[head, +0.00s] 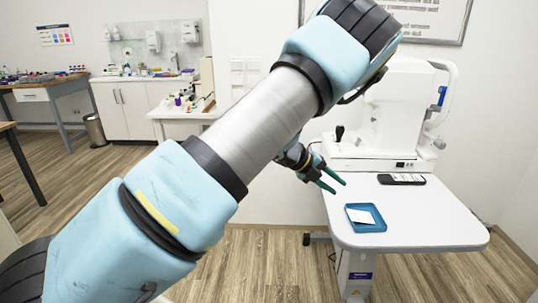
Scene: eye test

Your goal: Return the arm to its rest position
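My arm crosses the head view from the lower left to the top, bends there, and its far end comes down behind the forearm. My gripper (339,187) shows near the left edge of a white table (440,226). Its two green fingers are apart, and I see nothing between them. The wrist is partly hidden behind the arm. The gripper appears above and to the left of a blue tray (379,213) on the table, apart from it. A white card (361,216) lies in the tray.
A white eye-test machine (402,105) stands at the back of the table. A dark flat device (401,179) lies in front of it. A framed chart (428,18) hangs above. Cabinets (127,110), a bin (95,130) and a desk (38,95) are far left. Wooden floor is open around the table.

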